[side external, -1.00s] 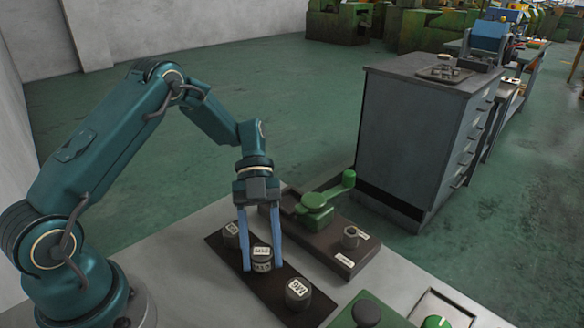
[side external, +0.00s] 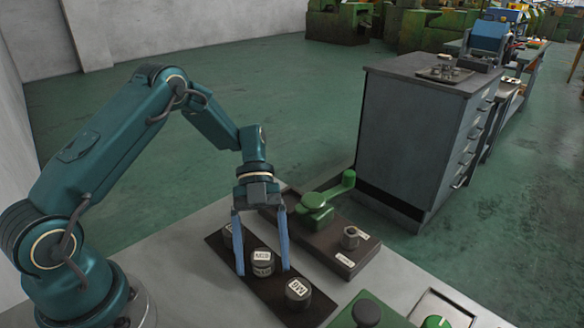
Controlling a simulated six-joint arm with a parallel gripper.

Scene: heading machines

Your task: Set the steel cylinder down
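The steel cylinder (side external: 262,266), dark with a white label on top and side, stands upright on a dark flat board (side external: 228,262). My gripper (side external: 262,270) points down over it, with one blue finger on either side. The fingers are spread wide, with a visible gap on each side of the cylinder. The fingertips are low, near the board.
Similar labelled cylinders stand at the board's front right (side external: 298,295) and back left, the latter partly behind a finger. A second board (side external: 305,235) holds a green clamp-like fixture (side external: 316,208) and a small nut-like part (side external: 350,238). A grey drawer cabinet (side external: 415,135) stands behind.

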